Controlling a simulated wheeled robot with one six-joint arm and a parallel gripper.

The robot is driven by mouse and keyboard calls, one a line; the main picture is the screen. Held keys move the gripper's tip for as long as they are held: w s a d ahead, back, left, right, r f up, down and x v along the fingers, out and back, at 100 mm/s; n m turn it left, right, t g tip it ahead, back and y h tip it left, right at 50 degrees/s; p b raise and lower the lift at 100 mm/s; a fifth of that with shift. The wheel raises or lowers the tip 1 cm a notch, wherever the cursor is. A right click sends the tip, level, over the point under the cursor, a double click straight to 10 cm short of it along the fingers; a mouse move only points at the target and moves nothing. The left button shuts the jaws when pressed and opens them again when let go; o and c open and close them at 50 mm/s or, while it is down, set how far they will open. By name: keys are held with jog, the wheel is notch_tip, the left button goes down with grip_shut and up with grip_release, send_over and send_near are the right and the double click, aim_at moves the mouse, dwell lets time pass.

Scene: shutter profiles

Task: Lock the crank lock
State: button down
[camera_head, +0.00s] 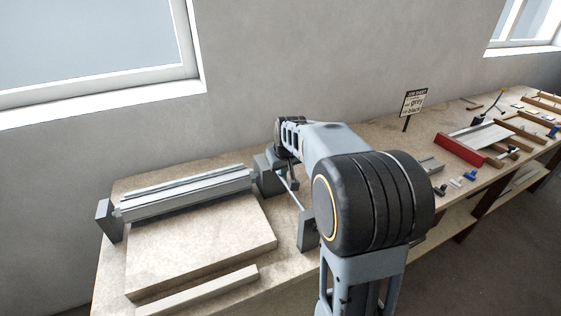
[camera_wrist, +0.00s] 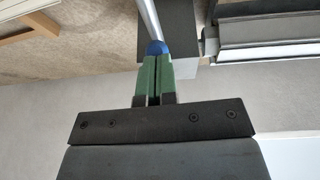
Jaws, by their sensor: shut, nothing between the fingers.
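In the wrist view my gripper (camera_wrist: 154,62) has green fingers pressed together, with nothing between them. A round blue knob (camera_wrist: 156,47) shows right at the fingertips; I cannot tell whether they touch it. The head view shows a thin rod (camera_head: 291,190) between a rear grey block and a front grey block (camera_head: 307,230), left of my arm.
A grey shutter profile (camera_head: 185,192) lies across the bench behind a thick board (camera_head: 200,245), its left end at a grey block (camera_head: 109,220). A loose strip (camera_head: 200,290) lies in front. A red-edged tray (camera_head: 460,150), small parts and a sign (camera_head: 413,102) stand right. The wall is close behind.

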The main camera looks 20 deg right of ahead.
jog(key=shift+r, duration=0.1)
jog(key=w+p+v, duration=0.1)
jog(key=p+v, duration=0.1)
jog(key=v, duration=1.2)
jog(key=s+a+f, duration=0.4)
jog(key=s+f, duration=0.2)
jog(key=s, duration=0.2)
jog(key=s+a+f+g, duration=0.1)
jog(key=s+a+f, duration=0.4)
jog(key=s, duration=0.3)
jog(key=shift+s+f+y, duration=0.3)
jog(key=shift+s+f, duration=0.05)
jog(key=shift+f, duration=0.2)
jog(key=shift+a, duration=0.15)
